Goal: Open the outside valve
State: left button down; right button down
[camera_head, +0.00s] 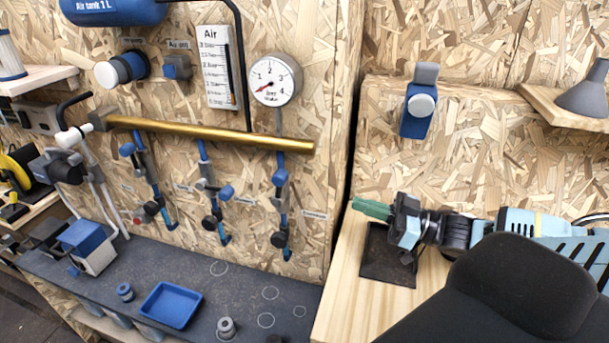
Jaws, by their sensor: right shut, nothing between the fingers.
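A brass pipe (210,133) runs across the wooden wall, with several hoses and fittings hanging from it. Three blue-and-black valve assemblies hang below it: a left one (148,185), a middle one (210,190) and a right one (280,205). I cannot tell which is the outside valve, and the label texts are too small to read. My right gripper (372,209), with green fingertips, is shut and empty. It is right of the right assembly, above a light wood ledge, and apart from the valves. My left gripper is not in view.
A pressure gauge (274,80) and an air scale (220,68) are on the wall above the pipe. A dark shelf (245,285) below holds a blue tray (171,303) and small parts. A wall edge separates the valves from the right bay. A blue-and-grey device (420,103) hangs there.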

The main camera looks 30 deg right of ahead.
aim_at(278, 189)
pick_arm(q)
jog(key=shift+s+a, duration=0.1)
pick_arm(e)
jog(key=shift+a, duration=0.15)
